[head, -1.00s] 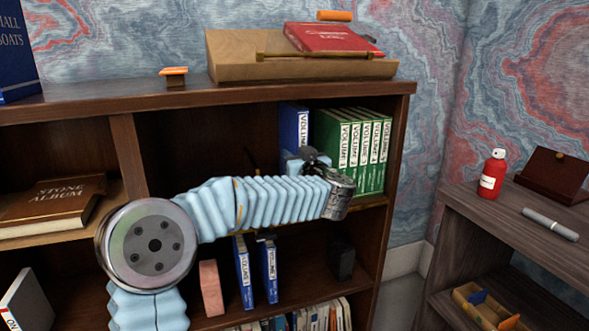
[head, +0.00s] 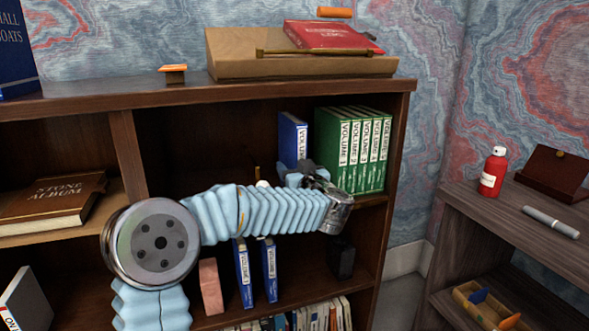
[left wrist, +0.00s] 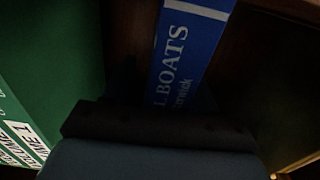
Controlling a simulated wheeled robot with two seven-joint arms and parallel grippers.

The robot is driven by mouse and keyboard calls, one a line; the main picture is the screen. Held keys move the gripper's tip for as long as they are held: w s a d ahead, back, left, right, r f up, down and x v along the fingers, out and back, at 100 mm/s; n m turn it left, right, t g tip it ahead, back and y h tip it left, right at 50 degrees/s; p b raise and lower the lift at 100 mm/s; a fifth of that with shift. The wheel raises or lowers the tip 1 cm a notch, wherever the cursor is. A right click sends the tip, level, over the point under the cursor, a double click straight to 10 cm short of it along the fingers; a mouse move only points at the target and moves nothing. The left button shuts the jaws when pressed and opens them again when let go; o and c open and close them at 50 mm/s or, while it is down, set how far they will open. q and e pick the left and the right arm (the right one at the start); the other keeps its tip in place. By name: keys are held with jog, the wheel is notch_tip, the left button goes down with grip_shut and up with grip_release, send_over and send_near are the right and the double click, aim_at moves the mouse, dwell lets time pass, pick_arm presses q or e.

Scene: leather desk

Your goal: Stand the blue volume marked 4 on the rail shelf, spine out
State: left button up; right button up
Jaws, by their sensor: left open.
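A blue volume (head: 290,140) stands upright on the middle shelf, just left of a row of green volumes (head: 330,140). Its white spine lettering starts with VOLUME and faces out; its lower part and number are hidden behind my gripper. My left gripper (head: 309,172) is open, in front of the lower part of the blue and green volumes. In the left wrist view a blue book (left wrist: 185,50) with white lettering ending in BOATS is beyond the dark gripper body, with a green volume (left wrist: 50,60) at left. My right gripper is out of view.
Two more blue volumes (head: 243,272) stand on the lower shelf beside a pink block (head: 210,287) and a black block (head: 341,260). The middle shelf is largely empty left of the blue volume. A brown STONE ALBUM (head: 52,205) lies in the left bay.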

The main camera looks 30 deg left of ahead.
pick_arm(q)
jog(key=shift+s+d+r, duration=0.1)
jog(key=shift+d+r, duration=0.05)
jog(key=v, duration=1.1)
jog(key=shift+s+d+b, duration=0.25)
jog(key=shift+s+b, duration=0.05)
jog(key=shift+b, duration=0.05)
